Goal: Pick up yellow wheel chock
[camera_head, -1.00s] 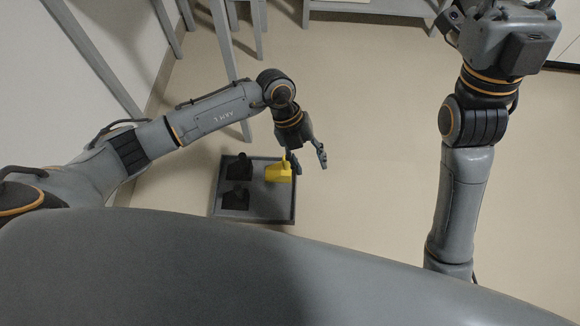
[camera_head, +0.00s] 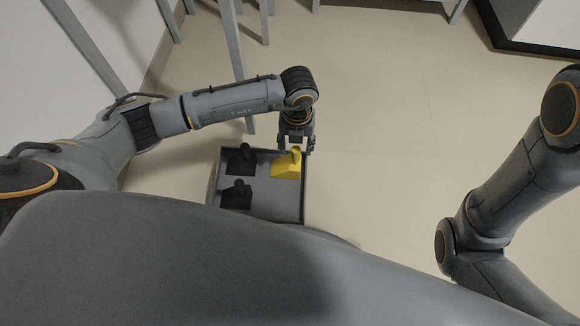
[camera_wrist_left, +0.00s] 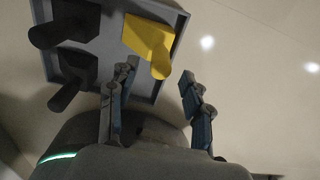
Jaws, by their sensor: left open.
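The yellow wheel chock (camera_head: 286,165) sits in the right part of a grey tray (camera_head: 262,207) on the floor, with a knob-like handle rising from it. In the left wrist view the chock (camera_wrist_left: 147,40) lies beyond the fingertips, its handle pointing toward the gap between them. My left gripper (camera_head: 296,149) is open and empty at the far side of the chock, close to its handle. The open fingers also show in the left wrist view (camera_wrist_left: 158,75). I cannot tell whether a finger touches the chock. My right gripper is out of view.
Black chocks (camera_head: 241,158) (camera_head: 236,195) stand in the left part of the tray, beside the yellow one. Grey furniture legs (camera_head: 236,60) stand behind the tray near the left wall. The floor (camera_head: 400,120) to the right is clear.

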